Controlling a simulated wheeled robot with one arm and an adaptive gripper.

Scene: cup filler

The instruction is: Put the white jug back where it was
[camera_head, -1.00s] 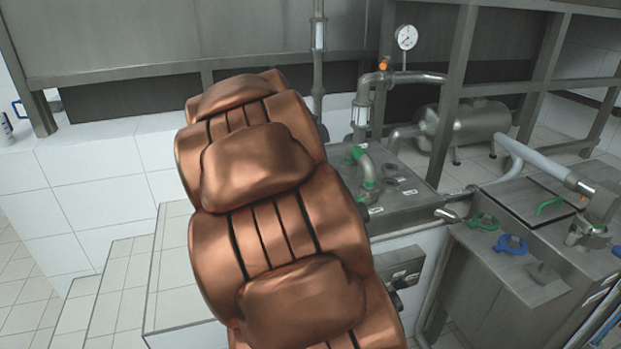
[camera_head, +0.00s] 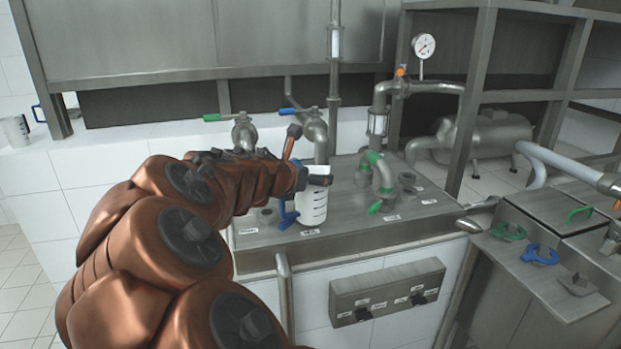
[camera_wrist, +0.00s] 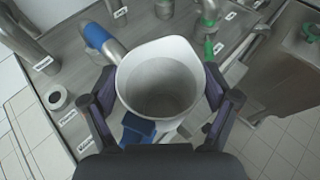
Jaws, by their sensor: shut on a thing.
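The white jug (camera_head: 313,208) has dark marks on its side and a blue handle (camera_head: 286,215) on its left. It is upright at the steel counter, below the spout with the blue lever (camera_head: 290,111). I cannot tell whether its base touches the counter. My gripper (camera_head: 310,178) is shut on the jug near its rim. In the wrist view, the fingers press on both sides of the jug (camera_wrist: 158,80), whose open top looks empty. The blue handle (camera_wrist: 137,128) there points toward my palm.
The steel counter (camera_head: 345,230) carries several labels and pipes. A green-levered spout (camera_head: 383,173) stands to the right. Another white cup (camera_head: 16,130) with a blue handle stands on the tiled ledge at far left. A control box (camera_head: 387,292) sits below the counter.

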